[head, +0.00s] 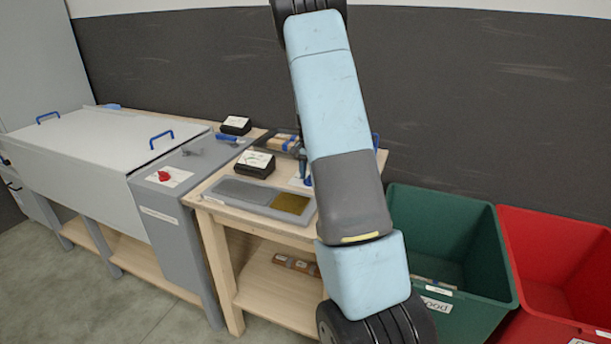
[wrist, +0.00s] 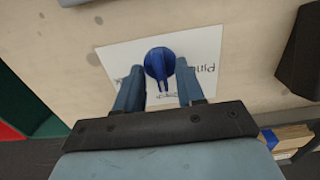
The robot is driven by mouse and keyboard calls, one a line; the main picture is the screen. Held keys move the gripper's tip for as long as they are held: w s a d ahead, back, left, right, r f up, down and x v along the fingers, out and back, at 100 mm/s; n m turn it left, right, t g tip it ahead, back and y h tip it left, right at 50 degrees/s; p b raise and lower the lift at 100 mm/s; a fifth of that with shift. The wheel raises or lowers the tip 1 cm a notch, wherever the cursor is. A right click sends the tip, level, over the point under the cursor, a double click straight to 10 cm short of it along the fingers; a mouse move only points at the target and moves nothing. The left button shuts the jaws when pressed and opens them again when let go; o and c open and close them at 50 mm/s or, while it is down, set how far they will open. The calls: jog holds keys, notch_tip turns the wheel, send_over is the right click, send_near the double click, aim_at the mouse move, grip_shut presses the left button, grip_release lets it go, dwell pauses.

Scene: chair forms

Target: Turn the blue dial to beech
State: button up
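The blue dial (wrist: 158,66) sits on a white label card (wrist: 115,58) on a pale wooden panel in the wrist view. Its raised ridge runs roughly down the picture, tilted slightly right at the lower end. The card's printing is upside down and partly hidden by the dial and fingers; I cannot read "beech" on it. My gripper (wrist: 158,82) is open, with one finger on each side of the dial's lower part. I cannot tell whether either finger touches it. In the head view my arm blocks much of the bench, and I cannot make out the dial for certain.
A wooden bench (head: 218,200) carries a grey tray (head: 235,205) and small black boxes. A grey machine (head: 80,150) with a red knob (head: 164,176) stands left. A green bin (head: 440,210) and a red bin (head: 560,250) stand right.

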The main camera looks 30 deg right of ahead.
notch_tip(320, 180, up, 14)
jog(key=shift+f, duration=0.2)
dwell(0.4)
